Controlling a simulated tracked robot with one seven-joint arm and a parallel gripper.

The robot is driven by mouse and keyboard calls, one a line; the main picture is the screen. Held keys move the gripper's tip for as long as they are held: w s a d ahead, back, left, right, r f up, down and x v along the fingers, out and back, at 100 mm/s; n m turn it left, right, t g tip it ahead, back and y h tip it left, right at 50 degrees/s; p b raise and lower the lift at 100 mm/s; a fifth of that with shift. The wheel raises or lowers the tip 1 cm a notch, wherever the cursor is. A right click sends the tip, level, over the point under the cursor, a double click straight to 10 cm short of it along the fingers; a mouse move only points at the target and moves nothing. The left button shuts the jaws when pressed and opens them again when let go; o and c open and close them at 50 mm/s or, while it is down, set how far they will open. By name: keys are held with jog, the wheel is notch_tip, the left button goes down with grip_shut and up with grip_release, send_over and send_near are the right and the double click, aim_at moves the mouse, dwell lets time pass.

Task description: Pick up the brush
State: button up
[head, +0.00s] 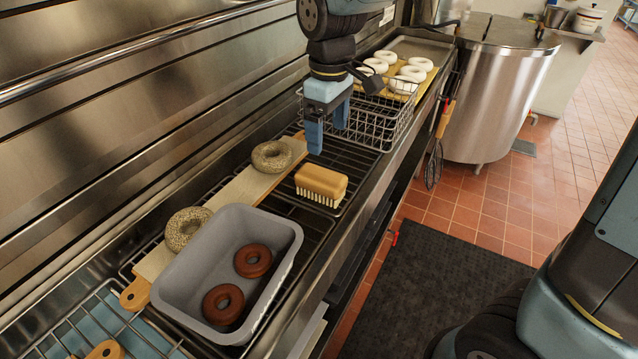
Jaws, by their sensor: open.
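The brush (321,184) has a tan wooden block back and pale bristles that point down. It lies on the dark wire rack in the middle of the head view, bristles on the rack. My gripper (328,136) hangs above and just behind the brush, with its blue fingers pointing down. The fingers are apart and nothing is between them. The gripper does not appear to touch the brush.
A grey tub (186,270) with two brown bagels stands in front of the brush. A wooden board (229,199) with two seeded bagels lies left. A wire basket (378,126) is close behind the gripper. A steel kettle (498,95) stands at back right.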

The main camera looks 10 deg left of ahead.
aim_at(321, 174)
jog(key=shift+n, duration=0.3)
jog(key=f, duration=0.9)
jog(key=a+f, duration=0.1)
jog(key=f, duration=0.4)
jog(key=shift+a+f, duration=0.1)
jog(key=shift+f, duration=0.2)
jog(key=shift+c, duration=0.2)
jog(key=c, duration=1.1)
